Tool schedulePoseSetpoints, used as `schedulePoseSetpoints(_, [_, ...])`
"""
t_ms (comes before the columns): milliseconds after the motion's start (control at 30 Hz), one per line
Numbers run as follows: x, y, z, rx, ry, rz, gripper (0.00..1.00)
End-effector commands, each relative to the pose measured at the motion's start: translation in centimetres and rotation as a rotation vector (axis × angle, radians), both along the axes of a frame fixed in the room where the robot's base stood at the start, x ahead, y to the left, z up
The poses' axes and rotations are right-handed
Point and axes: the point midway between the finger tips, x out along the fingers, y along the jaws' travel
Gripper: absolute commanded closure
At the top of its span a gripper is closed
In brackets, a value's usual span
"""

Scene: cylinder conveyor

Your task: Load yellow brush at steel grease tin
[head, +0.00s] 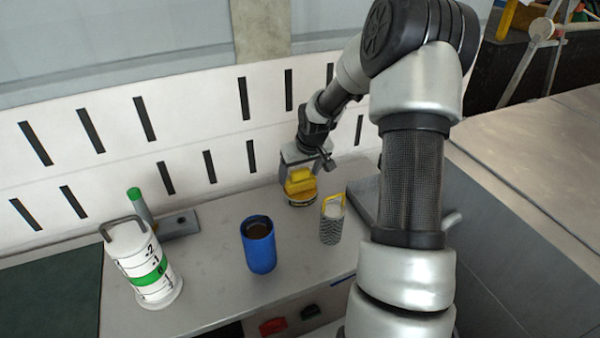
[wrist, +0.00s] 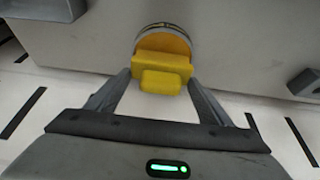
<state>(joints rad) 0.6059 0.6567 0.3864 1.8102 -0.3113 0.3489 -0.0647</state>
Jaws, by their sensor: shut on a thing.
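My gripper (head: 301,168) is shut on the yellow brush (head: 299,182) near the back of the grey table. In the wrist view the brush's blocky yellow body (wrist: 161,72) sits between the two fingers of my gripper (wrist: 160,78). The round steel grease tin (head: 301,203) is directly beneath the brush. Its metal rim (wrist: 165,27) and orange-yellow inside show just past the brush in the wrist view. The brush's lower end overlaps the tin's opening. Its bristles are hidden, so I cannot tell how deep they are or whether they touch the grease.
A grey patterned cylinder (head: 331,227) with a yellow handle stands close, right of the tin. A blue cup (head: 259,250) with dark contents stands front left. A white cylinder (head: 150,285) with a green band and a green-topped stick (head: 137,205) are farther left. A slotted white panel (head: 205,130) rises behind.

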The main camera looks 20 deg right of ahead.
Motion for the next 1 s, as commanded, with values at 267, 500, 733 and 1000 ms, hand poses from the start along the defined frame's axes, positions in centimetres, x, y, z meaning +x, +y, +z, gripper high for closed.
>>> schedulePoseSetpoints(267, [0.0, 0.0, -0.1, 0.0, 0.0, 0.0, 0.44])
schedulePoseSetpoints(500, [0.0, 0.0, -0.2, 0.001, 0.001, 0.0, 0.44])
schedulePoseSetpoints(733, [0.0, 0.0, 0.9, 0.0, 0.001, 0.0, 0.44])
schedulePoseSetpoints(1000, [0.0, 0.0, 3.2, -0.001, 0.0, 0.0, 0.44])
